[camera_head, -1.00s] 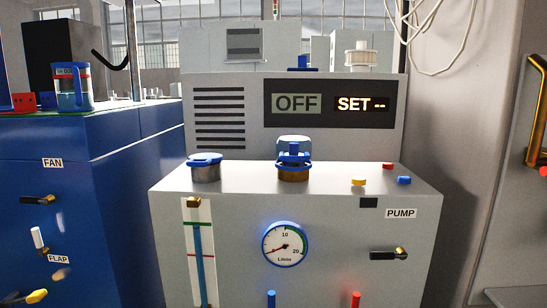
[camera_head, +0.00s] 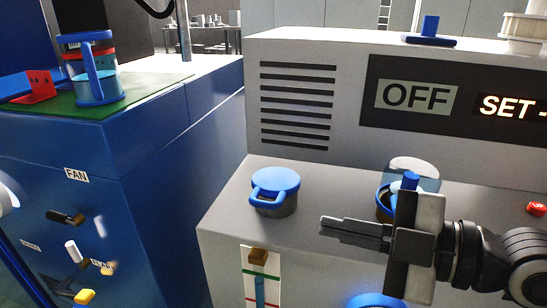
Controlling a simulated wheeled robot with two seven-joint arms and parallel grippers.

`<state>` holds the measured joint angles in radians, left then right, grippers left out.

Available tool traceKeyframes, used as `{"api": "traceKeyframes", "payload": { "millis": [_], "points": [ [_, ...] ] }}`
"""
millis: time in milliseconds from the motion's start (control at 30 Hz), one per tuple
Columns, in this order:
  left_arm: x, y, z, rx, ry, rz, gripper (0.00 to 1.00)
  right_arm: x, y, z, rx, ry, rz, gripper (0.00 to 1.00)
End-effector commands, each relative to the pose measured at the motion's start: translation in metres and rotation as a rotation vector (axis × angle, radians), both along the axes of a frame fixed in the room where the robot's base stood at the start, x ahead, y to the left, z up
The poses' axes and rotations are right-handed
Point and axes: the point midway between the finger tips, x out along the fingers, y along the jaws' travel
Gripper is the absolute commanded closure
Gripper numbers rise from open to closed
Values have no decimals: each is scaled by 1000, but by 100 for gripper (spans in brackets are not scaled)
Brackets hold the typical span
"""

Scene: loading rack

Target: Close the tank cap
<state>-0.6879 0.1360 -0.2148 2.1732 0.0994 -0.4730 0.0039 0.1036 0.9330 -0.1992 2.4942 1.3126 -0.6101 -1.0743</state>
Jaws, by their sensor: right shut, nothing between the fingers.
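A round blue cap (camera_head: 275,184) with a loop handle lies flat on a short grey metal neck on the grey machine's top (camera_head: 222,212). A second filler (camera_head: 383,200) stands to its right, with a blue ring and a pale, see-through rounded part (camera_head: 415,168) rising behind it. My right gripper (camera_head: 325,222) comes in from the right, shut and empty, its fingers pointing left. It appears in front of the second filler and hides much of it. The fingertips are right of and below the left cap in the picture, apart from it. My left gripper is not in view.
The panel behind shows OFF (camera_head: 416,96) beside a SET readout. A blue cabinet (camera_head: 180,140) on the left carries a jug (camera_head: 98,75) on a green mat. A red button (camera_head: 537,209) sits at the right. A gauge rim (camera_head: 375,300) shows below the gripper.

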Motion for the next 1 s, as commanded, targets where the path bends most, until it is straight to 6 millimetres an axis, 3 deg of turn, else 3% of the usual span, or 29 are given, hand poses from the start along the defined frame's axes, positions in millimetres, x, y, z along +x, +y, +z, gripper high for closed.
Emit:
{"api": "traceKeyframes", "payload": {
  "millis": [33, 100, 267, 433, 867, 1000],
  "points": [
    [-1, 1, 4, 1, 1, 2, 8, -4, 1, 11, -20, -28, 22, 100],
    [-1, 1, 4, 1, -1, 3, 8, -6, 1, 15, -28, -45, 36, 100],
    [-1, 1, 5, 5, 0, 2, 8, -3, 6, 14, -24, -45, 37, 100],
    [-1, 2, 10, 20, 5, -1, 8, 7, 24, 14, -20, -45, 38, 100],
    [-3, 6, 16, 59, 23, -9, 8, 45, 92, 0, -22, -41, 36, 100],
    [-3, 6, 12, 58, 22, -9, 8, 62, 81, -18, -28, -39, 33, 100]
  ]
}}
